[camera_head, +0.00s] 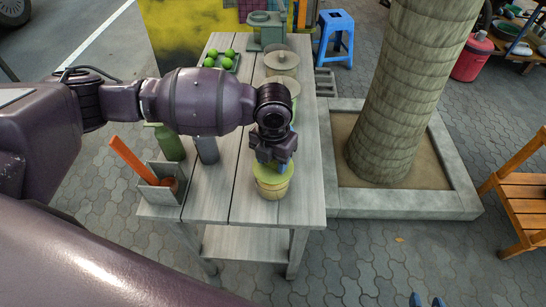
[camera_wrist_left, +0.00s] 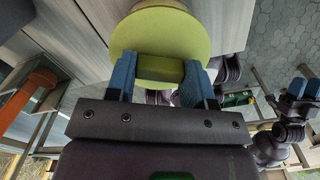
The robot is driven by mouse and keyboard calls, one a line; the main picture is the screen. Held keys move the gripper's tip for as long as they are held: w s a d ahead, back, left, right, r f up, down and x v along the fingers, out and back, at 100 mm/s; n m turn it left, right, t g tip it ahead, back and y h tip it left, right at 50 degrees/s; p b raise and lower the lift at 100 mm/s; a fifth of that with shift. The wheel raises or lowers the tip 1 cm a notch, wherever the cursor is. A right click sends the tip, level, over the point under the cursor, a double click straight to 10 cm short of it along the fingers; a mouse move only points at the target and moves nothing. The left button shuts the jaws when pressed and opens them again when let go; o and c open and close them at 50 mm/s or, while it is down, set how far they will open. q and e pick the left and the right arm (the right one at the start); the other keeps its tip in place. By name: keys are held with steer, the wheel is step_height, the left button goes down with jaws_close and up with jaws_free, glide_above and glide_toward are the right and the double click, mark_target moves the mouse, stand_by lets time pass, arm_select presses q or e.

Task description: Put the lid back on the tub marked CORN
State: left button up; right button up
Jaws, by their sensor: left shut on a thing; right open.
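My left gripper (camera_head: 272,162) points down over a round yellow-green lid (camera_head: 266,178) at the near right part of the table. In the left wrist view, the blue fingers of my left gripper (camera_wrist_left: 160,75) are closed on the bar handle of the lid (camera_wrist_left: 150,35). A pale yellowish tub (camera_head: 272,191) is directly under the lid. I cannot tell whether the lid touches the rim. No marking can be read on the tub. The blue fingertips of my right gripper (camera_head: 427,300) are apart and empty at the bottom edge, and it also shows in the left wrist view (camera_wrist_left: 299,86).
More tubs stand farther back on the table (camera_head: 240,205), one with a grey-green lid (camera_head: 282,60). Green fruit (camera_head: 222,60), a green bottle (camera_head: 170,143) and a grey box (camera_head: 160,188) are on the left. A thick trunk (camera_head: 405,90) rises to the right.

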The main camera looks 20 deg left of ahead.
stand_by(0.3)
arm_select(q)
steer(key=o, duration=1.4)
arm_select(e)
steer(key=shift+d, duration=0.15)
arm_select(q)
steer(key=shift+r+p, duration=0.35)
steer(key=shift+r, duration=0.15)
steer(key=shift+r+p, duration=1.25)
steer(key=shift+r, duration=0.5)
steer(key=shift+r+p, duration=1.05)
steer(key=shift+r, duration=0.25)
arm_select(e)
step_height(320, 180, up, 7)
steer(key=w, duration=0.1)
steer(key=shift+w+t, duration=0.25)
steer(key=shift+t, duration=0.15)
arm_select(q)
steer(key=shift+f, duration=0.1)
arm_select(e)
steer(key=shift+r, duration=0.1)
